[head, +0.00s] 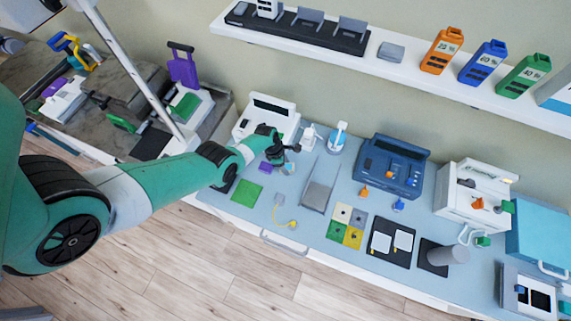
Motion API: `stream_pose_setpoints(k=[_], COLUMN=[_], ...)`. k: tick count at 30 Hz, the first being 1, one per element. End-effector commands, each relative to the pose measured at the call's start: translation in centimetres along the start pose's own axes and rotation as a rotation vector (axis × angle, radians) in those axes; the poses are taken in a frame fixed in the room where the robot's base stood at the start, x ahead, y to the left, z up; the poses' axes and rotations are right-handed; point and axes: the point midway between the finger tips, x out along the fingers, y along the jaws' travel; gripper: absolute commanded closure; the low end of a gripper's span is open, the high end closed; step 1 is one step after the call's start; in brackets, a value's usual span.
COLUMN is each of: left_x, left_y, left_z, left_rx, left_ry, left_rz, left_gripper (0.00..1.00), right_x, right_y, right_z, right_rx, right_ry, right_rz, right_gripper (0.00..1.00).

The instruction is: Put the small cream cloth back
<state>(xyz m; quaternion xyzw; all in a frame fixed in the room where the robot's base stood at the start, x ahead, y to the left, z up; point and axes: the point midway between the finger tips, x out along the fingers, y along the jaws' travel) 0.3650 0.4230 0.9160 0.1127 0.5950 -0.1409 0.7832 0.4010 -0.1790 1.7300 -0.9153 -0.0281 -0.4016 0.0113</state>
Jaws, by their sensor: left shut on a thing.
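My left gripper (284,157) reaches over the blue-topped counter, just in front of a white device (265,116). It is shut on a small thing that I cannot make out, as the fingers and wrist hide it. A small cream square (343,211) lies in a block of coloured squares right of the gripper, beside a grey square (358,217), a green one (335,230) and a yellow one (352,238). I cannot tell whether the cream square is a cloth or part of a mat. My right gripper is out of view.
A green square (246,192) and a purple piece (264,168) lie near the gripper. A grey tray (318,185), a spray bottle (337,137) and a blue device (390,168) stand to the right. A shelf (330,50) with bottles runs above.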

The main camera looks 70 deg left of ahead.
Motion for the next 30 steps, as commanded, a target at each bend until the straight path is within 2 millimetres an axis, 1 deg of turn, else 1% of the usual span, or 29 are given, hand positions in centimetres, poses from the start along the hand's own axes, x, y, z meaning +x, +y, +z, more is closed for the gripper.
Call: stream_pose_setpoints(k=[1,2,10,14,15,19,20,27,30], left_x=[1.82,2.06,1.75,2.23,2.14,2.08,2.08,2.07,1.77], left_y=[-0.09,-0.09,-0.11,-0.12,-0.12,-0.13,-0.14,-0.14,-0.13], left_z=[-0.49,-0.55,-0.45,-0.59,-0.56,-0.55,-0.55,-0.55,-0.46], left_rx=[0.001,0.001,0.001,0.000,0.001,0.000,0.000,0.000,0.000], left_ry=[0.000,0.000,0.000,0.000,0.000,0.001,0.001,0.001,0.001], left_rz=[-0.001,-0.001,-0.001,-0.001,-0.001,-0.001,-0.001,-0.001,-0.001], left_gripper=[0.90,0.90,0.90,0.90,0.42,0.18,0.15,0.15,0.15], right_x=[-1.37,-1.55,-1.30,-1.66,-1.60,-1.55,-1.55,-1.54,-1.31], right_y=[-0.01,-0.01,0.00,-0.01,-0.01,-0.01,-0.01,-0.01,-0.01], right_z=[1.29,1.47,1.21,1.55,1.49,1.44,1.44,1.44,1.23], right_rx=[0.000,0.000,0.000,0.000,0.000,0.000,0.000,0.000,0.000], right_ry=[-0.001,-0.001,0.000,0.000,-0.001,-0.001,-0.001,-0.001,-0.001], right_rz=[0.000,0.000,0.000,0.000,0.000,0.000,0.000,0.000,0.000], right_gripper=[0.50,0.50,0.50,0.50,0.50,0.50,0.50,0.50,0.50])
